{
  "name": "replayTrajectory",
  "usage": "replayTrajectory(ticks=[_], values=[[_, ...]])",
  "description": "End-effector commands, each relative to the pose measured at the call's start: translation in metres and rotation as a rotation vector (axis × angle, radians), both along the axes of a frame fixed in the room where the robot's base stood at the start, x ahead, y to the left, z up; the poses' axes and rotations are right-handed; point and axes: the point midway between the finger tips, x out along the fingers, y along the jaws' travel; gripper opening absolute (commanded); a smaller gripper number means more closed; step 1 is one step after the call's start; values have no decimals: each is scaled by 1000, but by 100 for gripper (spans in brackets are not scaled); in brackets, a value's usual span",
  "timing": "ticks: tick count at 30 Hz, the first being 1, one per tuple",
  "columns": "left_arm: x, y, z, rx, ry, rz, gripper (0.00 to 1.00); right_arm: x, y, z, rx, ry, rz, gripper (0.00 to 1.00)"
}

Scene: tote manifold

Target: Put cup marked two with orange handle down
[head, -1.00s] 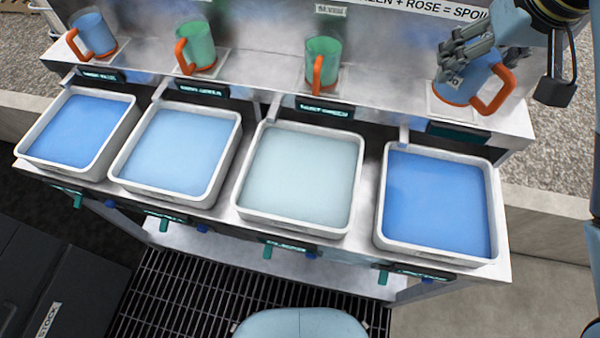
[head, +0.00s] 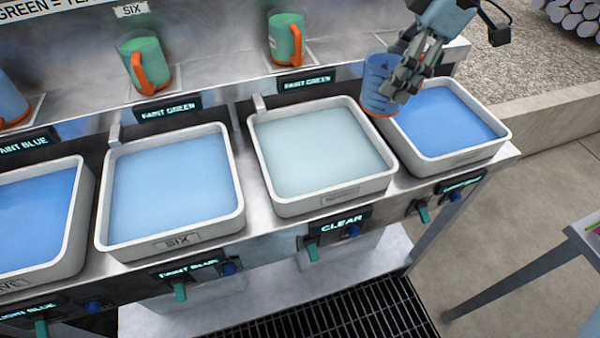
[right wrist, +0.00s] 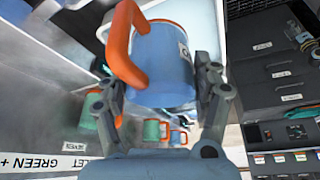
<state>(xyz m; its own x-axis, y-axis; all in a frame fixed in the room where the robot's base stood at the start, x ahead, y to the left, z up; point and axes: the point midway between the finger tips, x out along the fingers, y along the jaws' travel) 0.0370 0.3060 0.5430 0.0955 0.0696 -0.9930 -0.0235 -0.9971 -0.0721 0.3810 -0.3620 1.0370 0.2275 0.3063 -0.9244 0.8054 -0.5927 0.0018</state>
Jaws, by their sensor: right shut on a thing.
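My right gripper (head: 402,78) is shut on a blue see-through cup (head: 376,84) with an orange base. In the head view the cup appears between the pale clear tote and the rightmost blue tote, overlapping their rims; its height above them is hard to judge. In the right wrist view the cup (right wrist: 168,62) sits between both fingers (right wrist: 162,88). Its orange handle (right wrist: 122,48) points to the left there. A white label (right wrist: 184,52) on its side is too oblique to read. My left gripper is not in view.
The rightmost tote (head: 462,157) holds blue liquid and the clear tote (head: 330,206) pale liquid. A light-blue tote (head: 170,243) stands left. Green cups (head: 140,55) (head: 283,32) with orange handles and a blue cup (head: 10,100) stand on the back shelf. A table (head: 575,250) edge is at right.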

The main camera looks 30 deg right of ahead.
Motion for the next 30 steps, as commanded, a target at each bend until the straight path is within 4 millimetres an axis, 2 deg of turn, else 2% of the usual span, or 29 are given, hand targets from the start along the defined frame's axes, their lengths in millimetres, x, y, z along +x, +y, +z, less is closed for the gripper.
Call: replayTrajectory(ticks=[3,7,24,30], values=[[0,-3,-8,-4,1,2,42,-3,-11,-8,-3,3,4,33],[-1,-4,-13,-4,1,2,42,-2,-6,-16,6,-1,4,33],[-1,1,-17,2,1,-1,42,37,83,-72,7,0,3,33],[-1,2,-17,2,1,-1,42,43,95,-82,2,1,4,33]])
